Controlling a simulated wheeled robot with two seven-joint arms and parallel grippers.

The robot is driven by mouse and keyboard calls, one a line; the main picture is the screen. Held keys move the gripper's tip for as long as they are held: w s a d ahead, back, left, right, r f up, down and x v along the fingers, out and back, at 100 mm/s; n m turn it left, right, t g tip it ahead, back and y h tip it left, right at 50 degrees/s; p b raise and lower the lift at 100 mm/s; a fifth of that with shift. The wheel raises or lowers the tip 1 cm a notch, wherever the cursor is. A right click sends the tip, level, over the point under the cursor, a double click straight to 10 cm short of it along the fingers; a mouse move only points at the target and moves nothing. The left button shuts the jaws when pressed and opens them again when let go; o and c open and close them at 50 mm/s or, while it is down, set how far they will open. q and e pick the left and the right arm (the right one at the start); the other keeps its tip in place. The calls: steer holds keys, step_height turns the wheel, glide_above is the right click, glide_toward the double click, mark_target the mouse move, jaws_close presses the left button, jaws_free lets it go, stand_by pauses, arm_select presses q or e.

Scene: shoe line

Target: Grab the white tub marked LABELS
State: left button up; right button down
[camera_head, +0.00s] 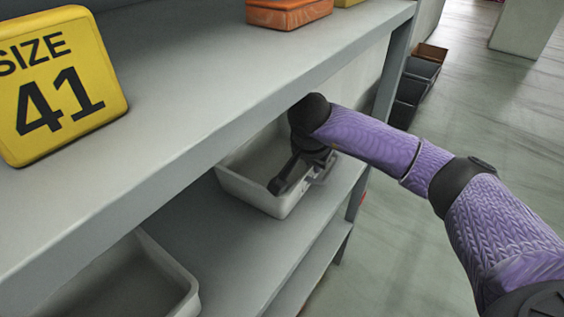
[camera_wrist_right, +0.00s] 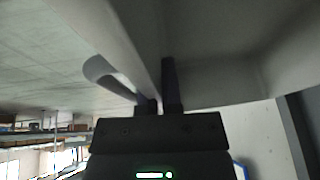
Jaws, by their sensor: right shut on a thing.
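A white tub (camera_head: 236,182) stands on the lower shelf under the grey tabletop. No LABELS marking can be read on it in these frames. My right gripper (camera_head: 290,178) is at the tub's right-hand side, shut on its wall. In the right wrist view, the gripper fingers (camera_wrist_right: 159,92) lie either side of the pale tub wall (camera_wrist_right: 133,45), and a curved pale piece (camera_wrist_right: 104,72) sticks out beside them. The gripper and forearm hide part of the tub's rim. My left gripper is not in view.
A second pale tub (camera_head: 185,292) is at the lower left on the same shelf. The tabletop (camera_head: 215,75) above holds a yellow SIZE 41 sign (camera_head: 62,85) and an orange box (camera_head: 288,14). Dark bins (camera_head: 418,75) stand beyond the shelf. Floor to the right is clear.

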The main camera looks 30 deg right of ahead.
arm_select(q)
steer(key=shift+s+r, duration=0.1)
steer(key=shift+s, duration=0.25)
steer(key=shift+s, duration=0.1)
